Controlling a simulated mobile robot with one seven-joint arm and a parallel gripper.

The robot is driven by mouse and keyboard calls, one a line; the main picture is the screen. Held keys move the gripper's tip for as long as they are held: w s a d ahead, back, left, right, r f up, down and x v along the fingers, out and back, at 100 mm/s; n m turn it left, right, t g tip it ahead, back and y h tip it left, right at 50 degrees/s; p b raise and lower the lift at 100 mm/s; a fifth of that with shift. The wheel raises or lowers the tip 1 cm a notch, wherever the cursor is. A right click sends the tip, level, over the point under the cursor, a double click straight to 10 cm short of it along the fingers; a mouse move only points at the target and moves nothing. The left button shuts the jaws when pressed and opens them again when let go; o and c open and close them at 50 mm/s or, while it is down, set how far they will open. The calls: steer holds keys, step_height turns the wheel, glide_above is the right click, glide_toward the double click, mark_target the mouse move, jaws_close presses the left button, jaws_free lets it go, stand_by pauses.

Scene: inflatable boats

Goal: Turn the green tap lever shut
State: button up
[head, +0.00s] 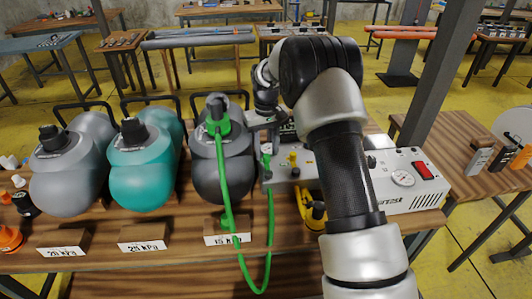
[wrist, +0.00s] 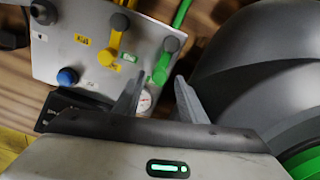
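The green tap lever (wrist: 162,66) is on a light grey valve panel (wrist: 65,45), at the panel's edge nearest the dark grey boat tube. It slants from a grey pivot, and a green hose leaves the panel behind it. In the head view the green lever (head: 266,161) is small, at the panel's left end. My gripper (wrist: 159,78) is open and empty. Its two fingertips point at the green lever, which appears in the gap between them; I cannot tell whether they touch it. In the head view my gripper (head: 261,120) is just above the panel, partly hidden by my arm.
A yellow lever (wrist: 115,43) and a blue knob (wrist: 67,76) share the panel. The dark grey boat tube (head: 222,165) with a green hose (head: 226,190) stands close left of my gripper. A white pump box (head: 412,185) is to the right. Teal (head: 141,180) and light grey tubes stand farther left.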

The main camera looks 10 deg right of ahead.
mark_target(266, 155)
step_height(266, 155, up, 16)
steer(key=p, duration=0.1)
stand_by(0.4)
steer(key=s+d+r+m+t+p, duration=0.1)
steer(key=s+d+r+t+p, duration=0.15)
steer(key=s+r, duration=1.25)
steer(key=s+d+m+t+p, duration=0.1)
steer(key=s+d+t+p, duration=0.1)
steer(key=s, duration=1.9)
steer(key=shift+s+r+m+t+p, duration=0.4)
steer(key=shift+t+p, duration=0.15)
steer(key=shift+p, duration=0.65)
